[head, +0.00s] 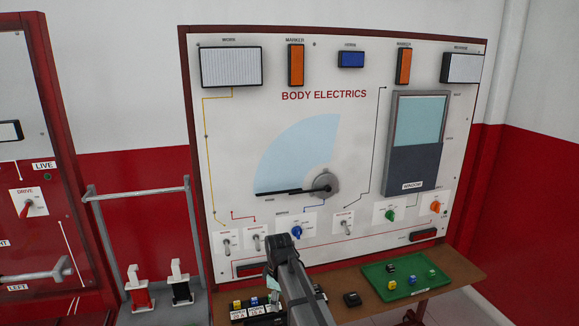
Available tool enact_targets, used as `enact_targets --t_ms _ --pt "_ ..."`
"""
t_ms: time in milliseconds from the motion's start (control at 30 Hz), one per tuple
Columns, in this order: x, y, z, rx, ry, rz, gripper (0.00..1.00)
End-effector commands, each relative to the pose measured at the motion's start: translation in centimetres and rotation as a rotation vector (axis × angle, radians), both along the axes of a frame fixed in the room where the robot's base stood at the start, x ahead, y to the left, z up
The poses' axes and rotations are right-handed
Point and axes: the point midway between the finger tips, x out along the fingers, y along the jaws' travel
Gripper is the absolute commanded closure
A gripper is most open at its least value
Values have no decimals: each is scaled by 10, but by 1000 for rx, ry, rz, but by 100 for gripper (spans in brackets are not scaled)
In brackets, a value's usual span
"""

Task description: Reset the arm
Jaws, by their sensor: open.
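My arm rises from the bottom centre of the head view, in front of the lower edge of the body electrics board (350,110). My gripper (275,262) is at the dark far end of the arm, above the shelf. It is open, and I see nothing held in it. Its fingertips are small and dark here, so their exact outline is hard to make out. The arm covers part of the shelf and the board's bottom edge.
A wooden shelf (455,270) runs below the board. A green tray (375,273) with several small coloured parts lies right of my arm. A dark block (352,299) sits between them. Red and black plugs (180,284) stand left, near a grey rail (140,191).

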Motion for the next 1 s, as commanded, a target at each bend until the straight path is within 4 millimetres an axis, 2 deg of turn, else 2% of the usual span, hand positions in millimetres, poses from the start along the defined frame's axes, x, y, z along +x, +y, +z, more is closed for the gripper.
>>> enact_targets --t_ms 33,267,500,667,800,1000 --pt "-16 -9 -23 2 12 -86 42" --pt "-69 -48 -115 -3 73 -438 42" --pt "-147 -95 -206 -43 157 -751 42" --pt "-207 -123 -255 -86 218 -919 42" --pt "-264 -146 -290 -131 272 -1041 42" --pt "-350 -173 -328 -205 360 -1163 42"
